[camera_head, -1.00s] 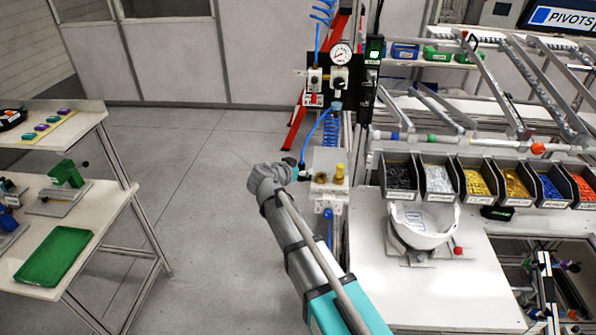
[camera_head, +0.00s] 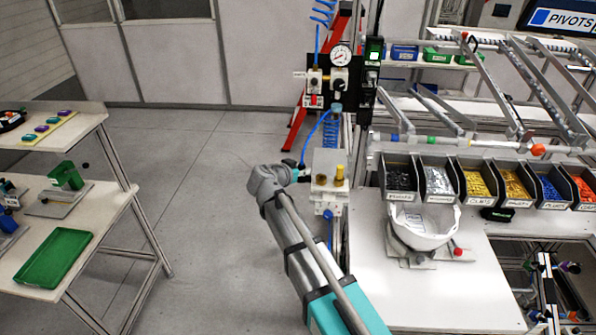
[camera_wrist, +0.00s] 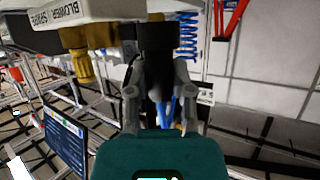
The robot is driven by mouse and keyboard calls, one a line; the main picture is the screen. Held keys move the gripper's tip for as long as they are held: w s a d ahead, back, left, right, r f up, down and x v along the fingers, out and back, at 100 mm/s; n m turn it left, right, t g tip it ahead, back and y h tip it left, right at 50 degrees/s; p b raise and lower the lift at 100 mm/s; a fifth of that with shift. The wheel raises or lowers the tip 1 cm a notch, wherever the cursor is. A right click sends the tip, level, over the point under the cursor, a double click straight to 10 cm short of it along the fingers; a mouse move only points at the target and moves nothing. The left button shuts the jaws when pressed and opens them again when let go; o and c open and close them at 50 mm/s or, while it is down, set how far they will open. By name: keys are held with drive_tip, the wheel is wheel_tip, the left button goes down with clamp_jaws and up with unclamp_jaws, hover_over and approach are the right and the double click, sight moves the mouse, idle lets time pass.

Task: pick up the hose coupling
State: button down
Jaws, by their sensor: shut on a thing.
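My gripper (camera_head: 303,174) is at the left side of the pale fitting block on the post. In the wrist view its two grey fingers close in on a dark part at the middle (camera_wrist: 157,58). It is shut on the hose coupling, which the fingers mostly hide, so its shape is unclear. A blue hose (camera_head: 316,132) curves down from the regulator panel to the gripper. Blue also shows between the fingers in the wrist view (camera_wrist: 163,112).
The fitting block (camera_head: 328,160) carries yellow brass fittings (camera_head: 340,173) close beside my gripper. A shelf table with a green tray (camera_head: 54,257) stands left. Open floor lies between.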

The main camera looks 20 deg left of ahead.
drive_tip(key=shift+r, duration=0.2)
wheel_tip(320, 180, up, 2)
drive_tip(key=p, duration=0.2)
drive_tip(key=shift+p, duration=0.3)
drive_tip(key=s+a+r+p, duration=0.2)
drive_tip(key=s+r+p, duration=0.8)
drive_tip(key=s, duration=0.3)
drive_tip(key=shift+s+a+r, duration=0.3)
drive_tip(key=shift+s+a, duration=0.05)
drive_tip(key=shift+f, duration=0.15)
